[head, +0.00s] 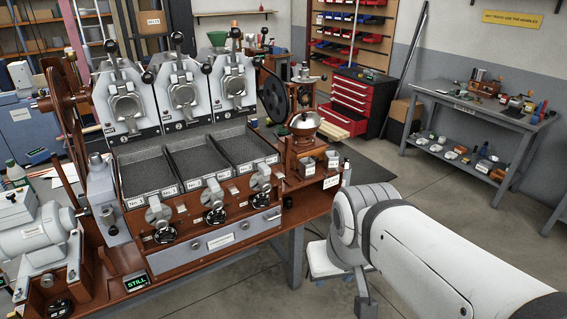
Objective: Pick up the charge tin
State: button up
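I cannot make out for certain which thing is the charge tin. Two small labelled containers, a left one (307,168) and a right one (332,160), stand by the grinder (304,122) at the right end of the wooden roaster bench; either could be it, but their labels are too small to read. My white arm (420,250) comes in from the lower right, its bend just right of the bench end. My gripper cannot be made out, so its distance from the containers does not show.
The sample roaster has three drum heads (182,92) above three dark cooling trays (204,158). A motor (38,235) and a display reading STILL (136,282) are at the left. A red tool chest (356,100) and a grey workbench (480,112) stand behind.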

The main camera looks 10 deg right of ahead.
aim_at(307, 168)
jog(key=i, duration=1)
jog(key=u, duration=0.05)
